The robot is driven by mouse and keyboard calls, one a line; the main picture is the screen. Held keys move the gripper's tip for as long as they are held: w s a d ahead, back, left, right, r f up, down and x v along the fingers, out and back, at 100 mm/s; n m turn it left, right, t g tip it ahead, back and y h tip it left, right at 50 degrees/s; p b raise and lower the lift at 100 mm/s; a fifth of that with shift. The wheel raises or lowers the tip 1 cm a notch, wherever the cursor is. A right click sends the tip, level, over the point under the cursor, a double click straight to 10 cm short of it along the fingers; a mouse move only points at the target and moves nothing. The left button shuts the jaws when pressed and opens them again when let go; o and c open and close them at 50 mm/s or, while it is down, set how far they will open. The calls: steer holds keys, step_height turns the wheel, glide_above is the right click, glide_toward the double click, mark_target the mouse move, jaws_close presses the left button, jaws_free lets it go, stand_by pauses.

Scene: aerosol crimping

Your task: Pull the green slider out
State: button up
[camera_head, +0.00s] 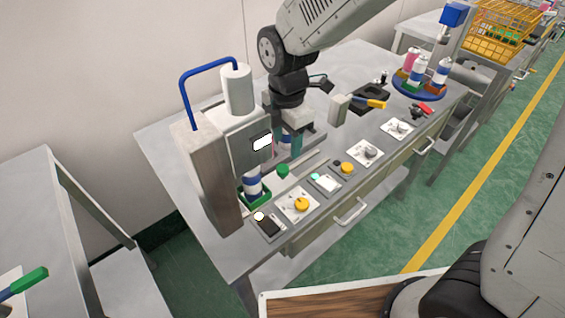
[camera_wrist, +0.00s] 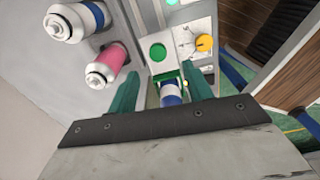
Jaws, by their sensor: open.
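The green slider (camera_head: 266,204) is a small green holder at the foot of the crimping machine (camera_head: 240,145). A blue and white can (camera_head: 252,183) stands in it under the press head. In the wrist view the green holder (camera_wrist: 181,72) surrounds the can (camera_wrist: 170,92) ahead of my gripper. A round green piece (camera_head: 282,171) sits on the bench to the right of the machine; it also shows in the wrist view (camera_wrist: 158,52). My gripper (camera_wrist: 161,72) is open, its two green fingers apart. In the head view it hangs beside the machine, with its fingertips partly hidden.
Two cans, one blue (camera_wrist: 75,20) and one pink (camera_wrist: 108,62), stand left of the fingers in the wrist view. Panels with yellow knobs (camera_head: 301,204) line the bench front. A blue carousel (camera_head: 418,88) with cans stands farther right. A blue pipe (camera_head: 205,68) tops the machine.

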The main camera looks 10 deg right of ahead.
mark_target(283, 168)
steer(key=shift+n, duration=0.4)
steer(key=f, duration=0.8)
steer(key=shift+w+a+f, duration=0.1)
steer(key=shift+a+f, duration=0.2)
steer(key=shift+a, duration=0.1)
jaws_close()
